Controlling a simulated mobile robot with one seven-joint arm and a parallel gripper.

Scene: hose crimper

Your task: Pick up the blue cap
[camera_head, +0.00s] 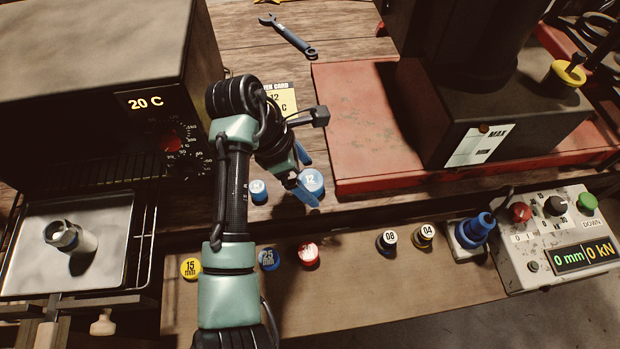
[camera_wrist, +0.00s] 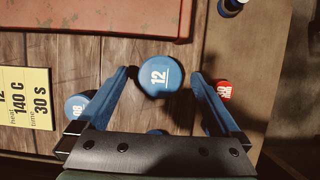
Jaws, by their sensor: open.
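A blue round cap marked 12 (camera_head: 312,181) stands upright on the wooden bench, in the middle of the picture. In the wrist view this cap (camera_wrist: 158,76) shows between and slightly beyond the blue fingertips. My gripper (camera_head: 304,175) is open and empty, with its fingers apart on either side of the cap; I cannot tell whether they touch it. A smaller blue cap (camera_head: 258,190) stands to the left, and shows beside the left finger in the wrist view (camera_wrist: 76,106). A third blue cap, marked 25 mm (camera_head: 268,258), sits on the lower front strip.
The red press base (camera_head: 350,110) rises behind right. An oven (camera_head: 90,80) and metal tray (camera_head: 105,215) stand left.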

